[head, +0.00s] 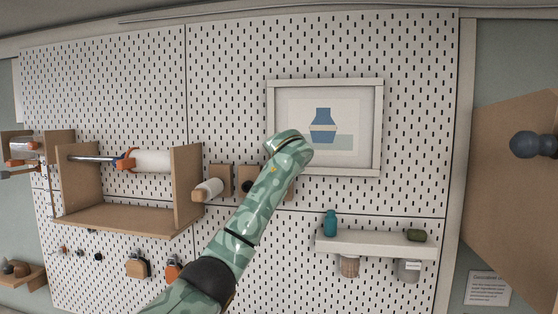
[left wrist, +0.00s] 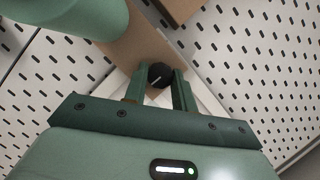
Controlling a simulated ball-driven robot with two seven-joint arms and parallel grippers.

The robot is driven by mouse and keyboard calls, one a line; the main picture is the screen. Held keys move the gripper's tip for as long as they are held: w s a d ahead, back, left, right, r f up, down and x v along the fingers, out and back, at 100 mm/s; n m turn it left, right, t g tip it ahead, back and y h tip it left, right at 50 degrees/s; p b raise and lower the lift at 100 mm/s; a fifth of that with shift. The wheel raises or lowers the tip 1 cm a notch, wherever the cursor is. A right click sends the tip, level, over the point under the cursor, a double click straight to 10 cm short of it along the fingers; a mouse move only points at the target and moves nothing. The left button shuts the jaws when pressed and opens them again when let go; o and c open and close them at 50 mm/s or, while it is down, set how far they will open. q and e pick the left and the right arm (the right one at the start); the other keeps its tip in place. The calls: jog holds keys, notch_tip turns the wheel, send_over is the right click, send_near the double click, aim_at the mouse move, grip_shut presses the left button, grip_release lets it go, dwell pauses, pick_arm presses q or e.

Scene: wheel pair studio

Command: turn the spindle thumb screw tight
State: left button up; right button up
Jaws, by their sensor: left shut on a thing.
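The thumb screw (left wrist: 160,73) shows in the left wrist view as a round black knob with a pale mark line on its face. It sits in front of a tan wooden piece (left wrist: 136,50). My left gripper (left wrist: 160,84) is shut on the knob, one green finger at each side. In the head view my left arm hides the gripper and the knob it holds. A dark round part (head: 247,187) on a wooden block shows just left of the arm; I cannot tell whether it belongs to the same piece. My right gripper is in neither view.
A wooden holder (head: 188,190) with a white roll (head: 152,161) and orange part is on the pegboard at left. A framed vase picture (head: 372,130) hangs behind the arm. A white shelf (head: 375,243) with a teal bottle (head: 330,223) is at lower right.

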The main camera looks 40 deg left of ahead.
pick_arm(q)
jog(key=shift+f+m+y, duration=0.15)
jog(key=shift+m+y, duration=0.15)
jog(key=shift+m, duration=0.2)
dwell(0.3)
jog(key=o, duration=1)
jog(key=shift+d, duration=0.1)
